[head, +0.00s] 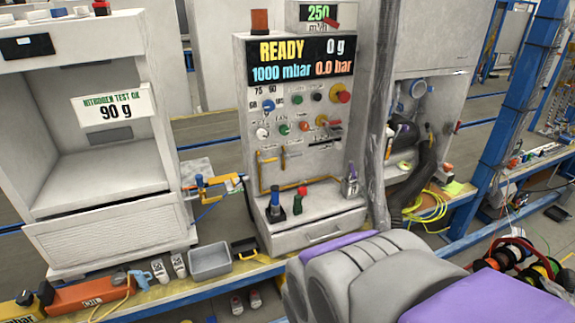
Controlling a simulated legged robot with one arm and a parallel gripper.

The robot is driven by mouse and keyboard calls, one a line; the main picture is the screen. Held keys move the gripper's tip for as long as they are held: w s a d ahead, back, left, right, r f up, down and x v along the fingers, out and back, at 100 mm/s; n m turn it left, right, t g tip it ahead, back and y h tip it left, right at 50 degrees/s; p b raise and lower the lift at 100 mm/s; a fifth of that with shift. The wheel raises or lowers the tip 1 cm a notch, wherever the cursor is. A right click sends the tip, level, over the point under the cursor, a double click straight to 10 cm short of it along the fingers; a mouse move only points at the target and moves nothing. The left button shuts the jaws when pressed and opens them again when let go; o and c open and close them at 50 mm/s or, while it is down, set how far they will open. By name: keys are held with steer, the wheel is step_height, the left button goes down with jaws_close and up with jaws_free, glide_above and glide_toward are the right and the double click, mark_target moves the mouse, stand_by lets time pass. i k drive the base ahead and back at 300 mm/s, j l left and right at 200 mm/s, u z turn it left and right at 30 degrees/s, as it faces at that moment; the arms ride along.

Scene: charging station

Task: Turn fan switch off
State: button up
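The grey control panel (246,80) stands upright at the middle, with a lit display (300,60) reading READY, 0 g, 1000 mbar and 0.0 bar. A row of small knobs sits below the display. A small green knob (284,129) lies under a tiny label that seems to read FAN, between a white knob (262,133) and a red one (304,126). Its exact setting is too small to tell. Grey and purple parts of my own arm fill the lower right, apart from the panel. My gripper's fingertips are not visible.
An open white cabinet (50,190) stands left of the panel. A drawer (315,235) and two upright connectors (275,203) are below the knobs. A vertical grey pipe (379,110) and a blue post (505,110) stand to the right. A grey bin (210,262) sits at the front.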

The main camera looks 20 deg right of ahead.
mark_target(284, 131)
steer(key=i+z, duration=0.1)
steer(key=z, duration=0.75)
steer(key=i+j+z, duration=0.1)
steer(key=z, duration=0.3)
steer(key=j+z, duration=0.15)
steer(key=z, duration=0.25)
steer(key=i+j, duration=0.05)
